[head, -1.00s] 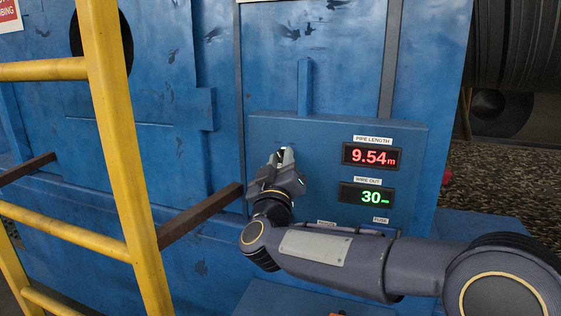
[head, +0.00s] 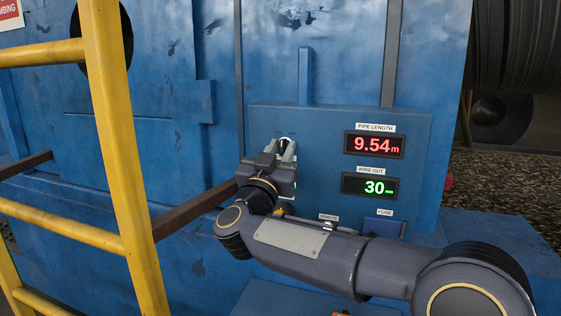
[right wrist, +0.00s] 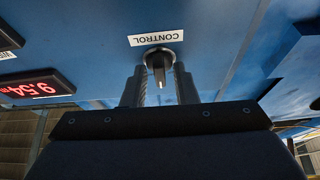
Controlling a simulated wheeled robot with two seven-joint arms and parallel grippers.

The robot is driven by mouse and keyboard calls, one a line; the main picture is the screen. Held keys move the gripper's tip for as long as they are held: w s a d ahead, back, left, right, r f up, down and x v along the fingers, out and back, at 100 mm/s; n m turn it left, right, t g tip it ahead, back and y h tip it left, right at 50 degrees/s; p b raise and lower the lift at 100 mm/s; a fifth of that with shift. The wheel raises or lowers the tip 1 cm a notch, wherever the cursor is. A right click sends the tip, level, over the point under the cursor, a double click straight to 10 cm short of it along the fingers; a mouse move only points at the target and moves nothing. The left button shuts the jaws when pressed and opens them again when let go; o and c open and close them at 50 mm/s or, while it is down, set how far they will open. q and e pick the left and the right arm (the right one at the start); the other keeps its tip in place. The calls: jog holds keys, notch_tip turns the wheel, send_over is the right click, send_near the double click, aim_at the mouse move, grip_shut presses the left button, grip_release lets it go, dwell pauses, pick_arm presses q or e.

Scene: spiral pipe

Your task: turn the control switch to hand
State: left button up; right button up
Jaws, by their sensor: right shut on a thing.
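The control switch (right wrist: 158,64) is a dark round knob with a pale pointer mark, below the upside-down CONTROL label (right wrist: 156,38) in the right wrist view. My right gripper (right wrist: 160,82) has its two fingers on either side of the knob's handle and is shut on it. In the head view my right gripper (head: 280,150) reaches the left part of the blue control panel (head: 325,130) and mostly hides the switch. The hand position marking cannot be made out. My left gripper is not in view.
The panel has a red PIPE LENGTH display (head: 374,144) and a green WIRE OUT display (head: 369,185) right of my gripper. A yellow ladder-like railing (head: 120,150) stands at the left. A brown bar (head: 195,212) runs behind it toward the panel.

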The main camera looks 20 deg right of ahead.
jog(key=m+g+h+b, duration=0.1)
jog(key=m, duration=0.2)
jog(key=shift+f+m, duration=0.15)
jog(key=shift+m, duration=0.25)
jog(key=shift+a+m+g+h+b, duration=0.1)
jog(key=shift+m+g+h+b, duration=0.6)
jog(key=shift+m, duration=1.2)
jog(key=shift+m+g, duration=0.4)
jog(key=shift+g, duration=0.1)
jog(key=o, duration=0.6)
jog(key=shift+o, duration=0.2)
jog(key=b+v, duration=0.1)
jog(key=v, duration=0.6)
jog(key=shift+s+a, duration=0.2)
jog(key=shift+a, duration=0.1)
